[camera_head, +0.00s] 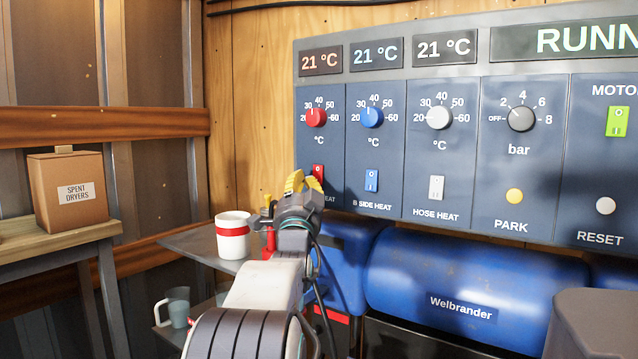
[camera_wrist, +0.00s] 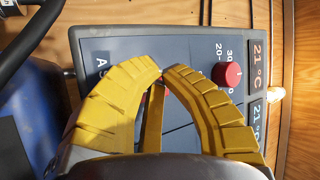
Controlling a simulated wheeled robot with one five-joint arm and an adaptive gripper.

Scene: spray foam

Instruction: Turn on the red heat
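The red rocker switch (camera_head: 318,171) is on the panel's left column, under the red knob (camera_head: 316,118). Its label is partly covered and ends in "EAT". My gripper (camera_head: 302,181) is right in front of this switch in the head view and covers its lower left. In the wrist view my gripper's yellow fingers (camera_wrist: 162,73) meet at the tips, with nothing visible held. The red knob (camera_wrist: 228,75) shows right of the fingertips there.
A blue switch (camera_head: 371,181) and a white switch (camera_head: 436,188) are in the columns to the right. The panel's left display (camera_head: 320,61) reads 21 °C. A white mug (camera_head: 233,240) with a red band stands on a shelf by my arm. A blue tank (camera_head: 470,290) lies below the panel.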

